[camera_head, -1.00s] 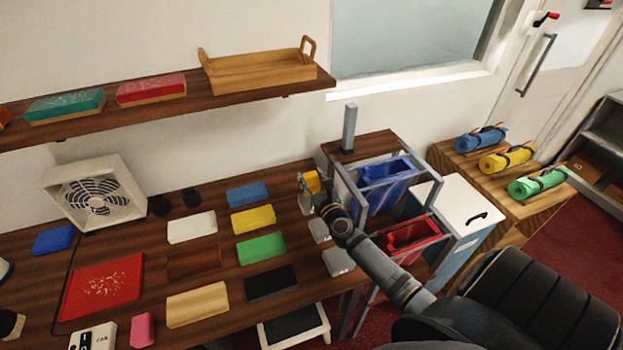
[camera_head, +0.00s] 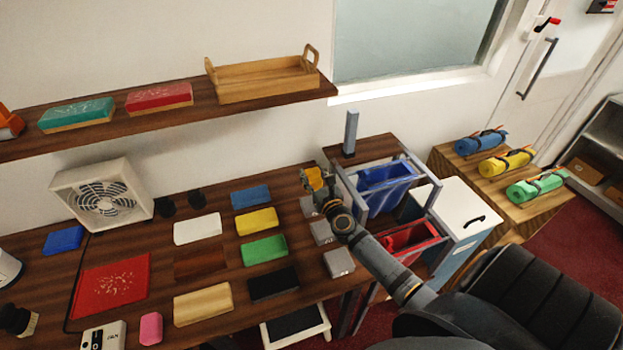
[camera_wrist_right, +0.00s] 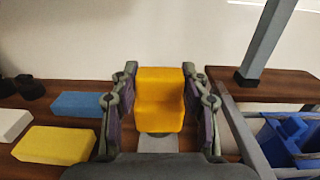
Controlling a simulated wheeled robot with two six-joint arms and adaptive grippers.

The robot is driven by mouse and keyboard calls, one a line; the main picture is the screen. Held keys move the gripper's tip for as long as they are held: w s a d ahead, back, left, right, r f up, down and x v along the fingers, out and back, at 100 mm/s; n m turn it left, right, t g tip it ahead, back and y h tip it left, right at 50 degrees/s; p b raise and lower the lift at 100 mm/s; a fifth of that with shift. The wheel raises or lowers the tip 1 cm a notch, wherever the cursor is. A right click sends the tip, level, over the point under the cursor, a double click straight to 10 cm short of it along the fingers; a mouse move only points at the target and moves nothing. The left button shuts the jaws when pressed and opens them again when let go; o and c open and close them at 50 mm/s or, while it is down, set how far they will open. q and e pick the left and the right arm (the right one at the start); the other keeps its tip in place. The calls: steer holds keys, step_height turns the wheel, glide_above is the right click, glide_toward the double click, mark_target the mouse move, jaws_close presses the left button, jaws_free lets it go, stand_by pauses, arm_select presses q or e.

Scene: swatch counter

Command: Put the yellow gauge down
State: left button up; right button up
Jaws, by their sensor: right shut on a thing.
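The yellow gauge (camera_head: 314,180) is a small stepped block. My right gripper (camera_head: 315,184) is shut on it near the right end of the counter. In the right wrist view the gauge (camera_wrist_right: 160,98) stands upright between the two fingers of the right gripper (camera_wrist_right: 159,92). A grey square plate (camera_wrist_right: 157,144) shows just below the gauge there. In the head view this plate (camera_head: 307,207) is partly hidden by the gripper. I cannot tell whether the gauge touches the plate or hangs above it. My left gripper is not in view.
Two more grey plates, a middle one (camera_head: 321,233) and a near one (camera_head: 339,264), lie in a row. Coloured swatches, including a yellow one (camera_head: 257,221), lie to the left. A grey post (camera_head: 350,134) and a rack with blue (camera_head: 386,176) and red bins (camera_head: 411,240) stand close right.

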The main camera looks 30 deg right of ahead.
steer(key=s+a+n+y+b, duration=0.1)
steer(key=s+a+y, duration=0.1)
steer(key=a, duration=0.7)
steer(key=s+a+n+y+b, duration=0.1)
steer(key=s+a, duration=0.4)
steer(key=a, duration=0.4)
steer(key=shift+r+y, duration=0.2)
steer(key=shift+y, duration=0.2)
steer(key=shift+s+a, duration=0.1)
steer(key=shift+a, duration=0.05)
